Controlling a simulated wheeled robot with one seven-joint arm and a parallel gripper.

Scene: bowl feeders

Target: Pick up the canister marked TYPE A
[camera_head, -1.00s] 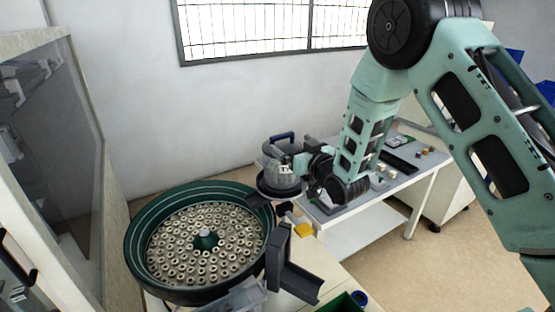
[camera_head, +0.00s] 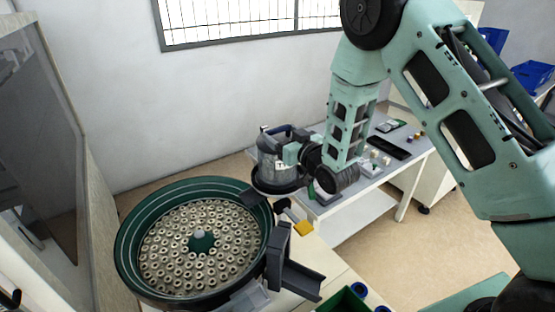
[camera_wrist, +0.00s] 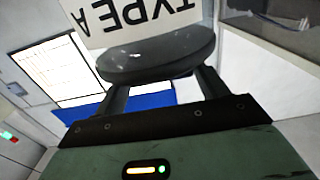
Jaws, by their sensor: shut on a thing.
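The grey canister (camera_head: 269,160) is at the dark round bowl beyond the large green feeder in the head view. I cannot tell whether it touches that bowl. A dark blue handle shows at its top. Its white label (camera_wrist: 135,18) reads TYPE A, upside down, in the wrist view. My gripper (camera_head: 293,155) reaches the canister from the right and is shut on it. In the wrist view, the fingers of my gripper (camera_wrist: 160,75) meet a dark rounded part below the label. The exact contact is partly hidden.
A large green bowl feeder (camera_head: 126,240) full of small ring-like parts stands at front left. A grey chute (camera_head: 290,265) and a yellow piece (camera_head: 304,229) are right of it. A table (camera_head: 400,165) with small items stands behind my arm. The wall is behind the canister.

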